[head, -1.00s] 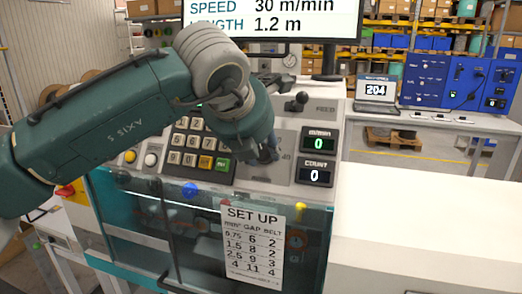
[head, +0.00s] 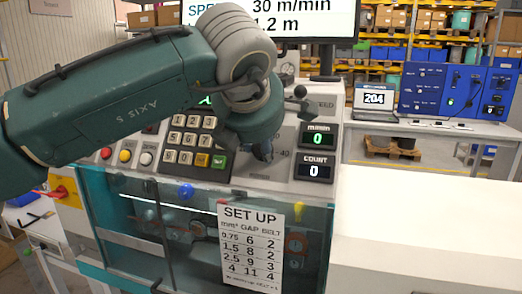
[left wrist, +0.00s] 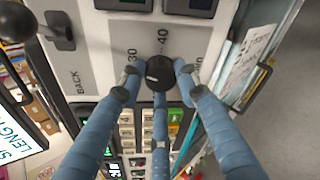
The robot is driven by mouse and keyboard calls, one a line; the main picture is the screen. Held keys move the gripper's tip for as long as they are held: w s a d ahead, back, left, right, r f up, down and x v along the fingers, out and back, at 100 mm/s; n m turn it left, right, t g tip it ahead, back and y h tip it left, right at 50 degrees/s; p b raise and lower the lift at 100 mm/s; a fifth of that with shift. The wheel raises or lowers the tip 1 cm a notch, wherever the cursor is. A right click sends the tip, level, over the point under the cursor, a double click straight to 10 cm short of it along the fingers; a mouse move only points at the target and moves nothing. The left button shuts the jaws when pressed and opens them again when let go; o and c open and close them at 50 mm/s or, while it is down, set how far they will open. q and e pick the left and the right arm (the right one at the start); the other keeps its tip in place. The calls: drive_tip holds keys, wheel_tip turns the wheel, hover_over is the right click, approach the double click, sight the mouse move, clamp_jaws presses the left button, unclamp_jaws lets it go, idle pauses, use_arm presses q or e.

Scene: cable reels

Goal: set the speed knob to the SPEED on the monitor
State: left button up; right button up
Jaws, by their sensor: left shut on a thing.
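The black speed knob (left wrist: 159,72) is on the grey panel, beside scale marks where 30 and 40 can be read in the left wrist view. My left gripper (left wrist: 159,80) has its blue fingers closed around the knob; it also shows in the head view (head: 262,152), where it hides most of the knob. The knob's exact pointer setting cannot be told. The monitor (head: 300,18) shows 30 m/min for SPEED, its label partly covered by my arm, and 1.2 m. The m/min display (head: 318,137) reads 0. My right gripper is not in view.
A keypad (head: 190,140) and coloured buttons lie left of the knob. A black ball-topped lever (head: 300,92) stands behind it. The COUNT display (head: 315,168) reads 0. A SET UP sheet (head: 252,245) hangs on the clear front cover.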

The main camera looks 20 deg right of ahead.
use_arm(q)
drive_tip(key=shift+s+a+f+m+b, duration=0.1)
drive_tip(key=shift+f+m+b, duration=0.3)
drive_tip(key=shift+m, duration=0.8)
drive_tip(key=o, duration=0.9)
drive_tip(key=shift+o, duration=1.1)
drive_tip(key=shift+a, duration=0.1)
drive_tip(key=shift+r+t, duration=0.15)
drive_tip(key=shift+t, duration=0.15)
drive_tip(key=shift+r, duration=0.3)
drive_tip(key=v, duration=1.1)
drive_tip(key=shift+s, duration=0.2)
